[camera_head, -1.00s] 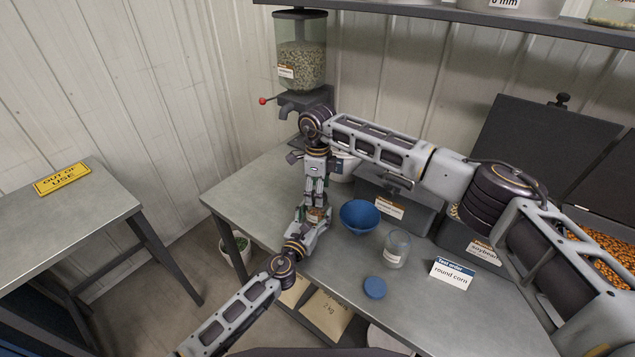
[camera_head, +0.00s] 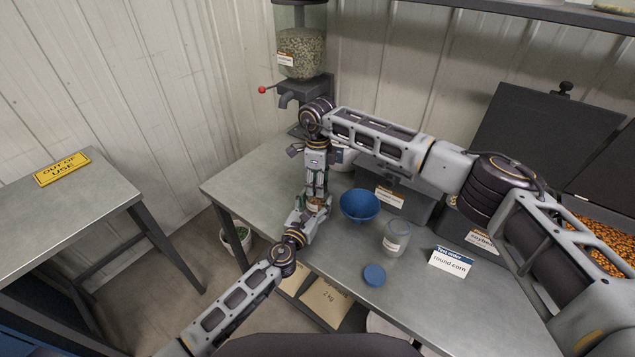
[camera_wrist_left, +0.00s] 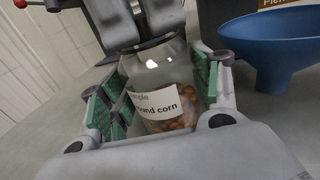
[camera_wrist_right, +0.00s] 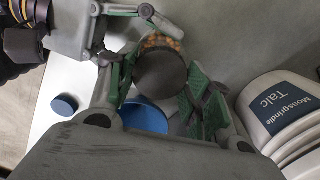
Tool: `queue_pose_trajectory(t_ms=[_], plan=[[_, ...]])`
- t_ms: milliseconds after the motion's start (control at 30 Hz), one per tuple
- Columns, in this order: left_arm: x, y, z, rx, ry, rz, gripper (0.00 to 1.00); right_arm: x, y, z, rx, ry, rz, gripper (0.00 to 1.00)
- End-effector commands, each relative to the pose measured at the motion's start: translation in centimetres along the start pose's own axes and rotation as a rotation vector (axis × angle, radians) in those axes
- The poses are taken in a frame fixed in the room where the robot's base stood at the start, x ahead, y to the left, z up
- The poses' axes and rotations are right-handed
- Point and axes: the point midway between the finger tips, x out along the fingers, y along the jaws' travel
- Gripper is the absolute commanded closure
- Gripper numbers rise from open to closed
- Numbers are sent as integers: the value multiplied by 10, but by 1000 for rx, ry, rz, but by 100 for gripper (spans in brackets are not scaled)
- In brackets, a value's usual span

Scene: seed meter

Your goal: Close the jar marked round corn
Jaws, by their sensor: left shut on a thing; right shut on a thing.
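The jar marked round corn (camera_wrist_left: 168,95) stands upright in the left wrist view, clear with orange kernels low inside. My left gripper (camera_head: 312,210) is shut around its body. A dark round lid (camera_wrist_right: 160,74) sits at the jar's mouth, and it also shows edge-on in the left wrist view (camera_wrist_left: 150,46). My right gripper (camera_head: 316,190) points down from above and is shut on the lid, its green pads on either side. Whether the lid is fully seated or threaded cannot be told.
A blue funnel-like bowl (camera_head: 360,205) is right of the grippers. An empty clear jar (camera_head: 396,240), a blue lid (camera_head: 374,275) and a round corn card (camera_head: 450,262) are on the bench (camera_head: 335,262). A white Talc tub (camera_wrist_right: 285,112) is close to my right gripper.

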Motion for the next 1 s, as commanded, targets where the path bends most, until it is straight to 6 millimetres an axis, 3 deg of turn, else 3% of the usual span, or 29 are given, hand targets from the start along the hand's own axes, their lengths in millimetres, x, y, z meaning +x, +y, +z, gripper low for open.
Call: queue_pose_trajectory(t_ms=[200, 233, 433, 1000], plan=[[0, 0, 0, 0, 0, 0, 100, 0, 0, 0, 16, 0, 1, 79], [0, 0, 0, 0, 0, 0, 100, 0, 0, 0, 16, 0, 1, 49], [0, 0, 0, 0, 0, 0, 100, 0, 0, 0, 15, 0, 1, 25], [0, 0, 0, 0, 0, 0, 100, -11, 0, 0, 15, 0, -1, 25]])
